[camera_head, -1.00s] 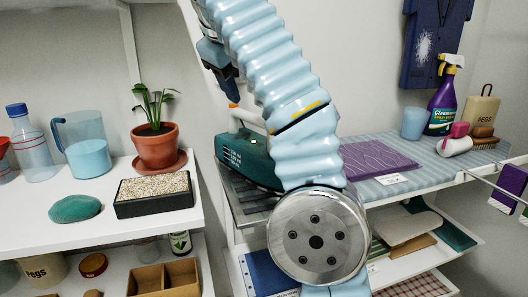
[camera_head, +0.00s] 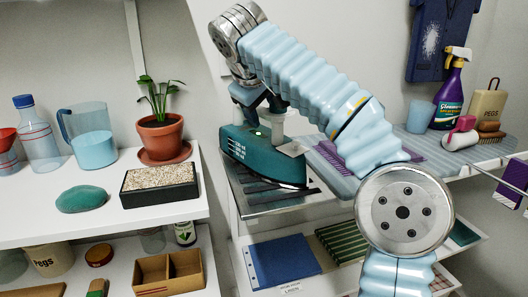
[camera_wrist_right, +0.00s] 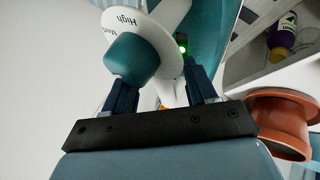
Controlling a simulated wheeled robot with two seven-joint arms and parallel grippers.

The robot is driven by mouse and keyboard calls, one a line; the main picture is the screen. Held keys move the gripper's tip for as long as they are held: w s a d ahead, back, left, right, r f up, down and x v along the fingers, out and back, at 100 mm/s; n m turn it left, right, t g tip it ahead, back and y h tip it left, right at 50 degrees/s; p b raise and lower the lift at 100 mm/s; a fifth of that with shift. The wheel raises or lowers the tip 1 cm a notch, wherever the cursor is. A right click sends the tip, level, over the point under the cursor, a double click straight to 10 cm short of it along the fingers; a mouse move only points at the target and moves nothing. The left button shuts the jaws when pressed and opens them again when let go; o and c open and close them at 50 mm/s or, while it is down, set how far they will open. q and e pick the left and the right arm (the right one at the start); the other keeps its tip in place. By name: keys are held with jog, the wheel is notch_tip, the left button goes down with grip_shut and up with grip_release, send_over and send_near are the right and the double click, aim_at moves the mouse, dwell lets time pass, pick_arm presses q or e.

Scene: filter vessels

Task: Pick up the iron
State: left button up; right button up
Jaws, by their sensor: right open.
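The iron (camera_head: 262,158) is teal with a pale handle area and a small green light. It stands on the metal-topped left end of the right-hand shelf unit. My right gripper (camera_head: 262,106) is open, pointing down at the top of the iron, and hides part of its handle. In the right wrist view the iron (camera_wrist_right: 215,45) is close up, with a teal knob on a white dial (camera_wrist_right: 132,58). The open fingers of my right gripper (camera_wrist_right: 162,85) reach to either side of the white part; contact cannot be told. My left gripper is not in view.
A potted plant (camera_head: 160,134) stands left of the iron, on the white shelf with a gravel tray (camera_head: 160,185) and a jug (camera_head: 92,148). A purple cloth (camera_head: 330,155) lies to the right, partly behind my arm. A spray bottle (camera_head: 450,95) stands farther right.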

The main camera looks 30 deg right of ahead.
jog(key=shift+w+d+f, duration=0.2)
jog(key=shift+w+f, duration=0.05)
jog(key=shift+f, duration=0.1)
jog(key=shift+c, duration=0.3)
grip_shut()
jog(key=shift+f, duration=0.1)
dwell(0.8)
